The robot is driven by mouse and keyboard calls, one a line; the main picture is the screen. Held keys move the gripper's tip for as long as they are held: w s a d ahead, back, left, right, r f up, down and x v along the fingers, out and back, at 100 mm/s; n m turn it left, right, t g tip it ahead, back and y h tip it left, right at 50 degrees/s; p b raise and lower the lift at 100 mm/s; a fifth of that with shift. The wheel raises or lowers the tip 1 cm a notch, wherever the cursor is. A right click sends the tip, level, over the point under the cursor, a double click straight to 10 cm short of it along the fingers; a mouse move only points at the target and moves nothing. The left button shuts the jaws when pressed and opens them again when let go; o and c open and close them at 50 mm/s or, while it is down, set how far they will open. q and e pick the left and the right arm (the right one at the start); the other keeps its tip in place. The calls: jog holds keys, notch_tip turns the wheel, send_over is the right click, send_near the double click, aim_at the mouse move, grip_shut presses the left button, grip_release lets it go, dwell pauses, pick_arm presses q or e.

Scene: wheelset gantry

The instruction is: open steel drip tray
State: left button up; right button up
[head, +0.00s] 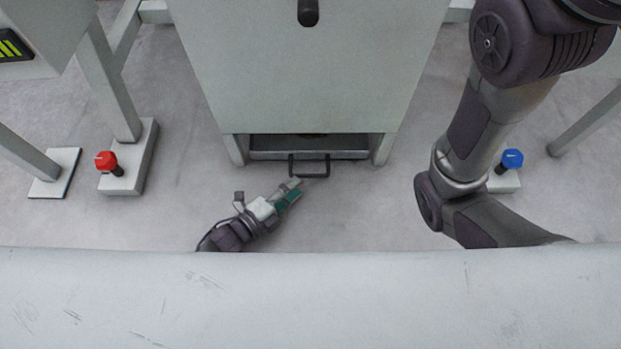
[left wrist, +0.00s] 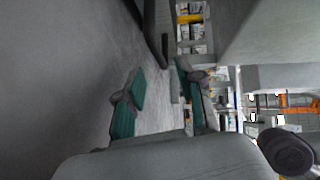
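The steel drip tray (head: 268,154) sits low in the slot under the pale cabinet, its front edge showing. Its black bar handle (head: 310,170) sticks out at the front. My left gripper (head: 294,187) is just in front of and below the handle in the head view, its teal fingers pointing toward it. In the left wrist view the fingers of my left gripper (left wrist: 160,90) are apart with nothing between them. A dark bar, seemingly the handle (left wrist: 153,35), lies beyond the fingertips. My right arm shows at the right, but its gripper is out of sight.
The pale cabinet (head: 310,75) stands above the tray. A broad pale beam (head: 310,300) crosses the foreground. A red knob (head: 106,160) on a foot stands left, a blue knob (head: 512,158) right. The floor (head: 350,215) before the tray is clear.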

aim_at(310, 175)
pick_arm(q)
jog(key=b+x, duration=0.3)
jog(key=x, duration=0.3)
jog(key=shift+a+f, duration=0.1)
jog(key=shift+f, duration=0.05)
jog(key=shift+w+d, duration=0.3)
jog(key=shift+d, duration=0.05)
grip_shut()
